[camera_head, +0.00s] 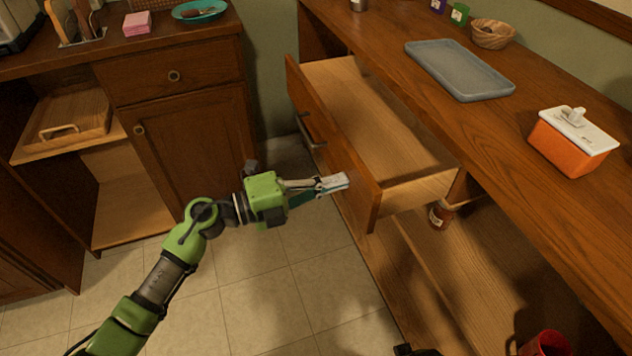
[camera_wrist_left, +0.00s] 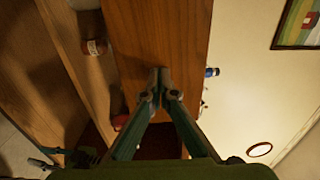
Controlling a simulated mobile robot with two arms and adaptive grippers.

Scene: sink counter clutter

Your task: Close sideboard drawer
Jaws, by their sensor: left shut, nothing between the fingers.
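The sideboard drawer (camera_head: 385,115) is pulled well out from under the counter on the right and is empty. Its wooden front (camera_head: 335,150) faces left, with a dark bar handle (camera_head: 311,132) on it. My left gripper (camera_head: 338,182) is shut and empty, its tips by the near half of the drawer front, nearer than the handle. I cannot tell whether they touch it. The left wrist view shows the shut fingers (camera_wrist_left: 160,77) against brown wood. A dark piece at the bottom edge of the head view may be my right gripper; its fingers cannot be made out.
The sideboard top (camera_head: 400,40) holds a grey tray (camera_head: 460,68), an orange box with a white lid (camera_head: 572,140) and a wicker basket (camera_head: 492,34). A jar (camera_head: 440,214) and a red container (camera_head: 546,344) stand below. The tiled floor (camera_head: 285,285) is clear.

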